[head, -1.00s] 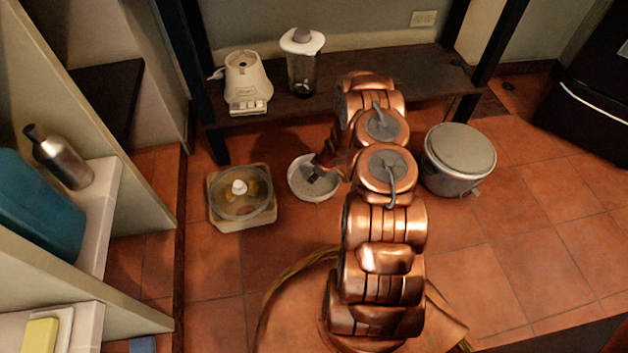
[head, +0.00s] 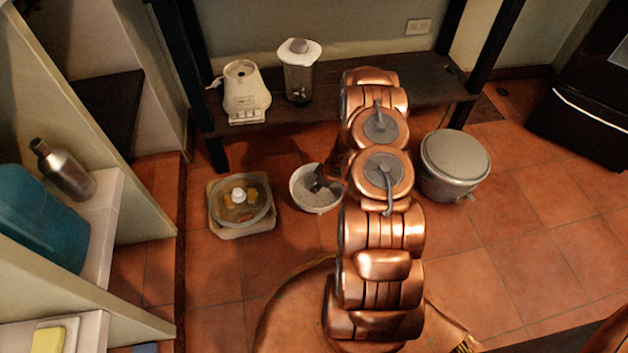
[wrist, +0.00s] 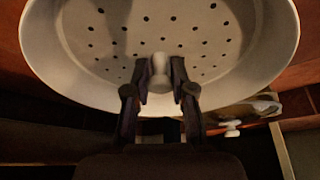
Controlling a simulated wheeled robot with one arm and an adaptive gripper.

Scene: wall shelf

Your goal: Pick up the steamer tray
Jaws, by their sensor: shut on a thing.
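The steamer tray (wrist: 200,30) is a white round dish with many small holes and a pale knob at its middle, filling the top of the wrist view. My gripper (wrist: 160,84) has its dark fingers closed around that knob. In the head view the tray (head: 302,193) shows as a small white bowl left of my arm, and my gripper (head: 323,184) reaches inside it, partly hidden by my arm. I cannot tell whether the tray's underside touches the floor.
A square container with a clear lid (head: 240,205) stands on the floor left of the tray. A grey lidded pot (head: 455,165) is right of my arm. A low dark shelf (head: 340,105) behind holds a white appliance base (head: 245,92) and a blender jug (head: 299,75).

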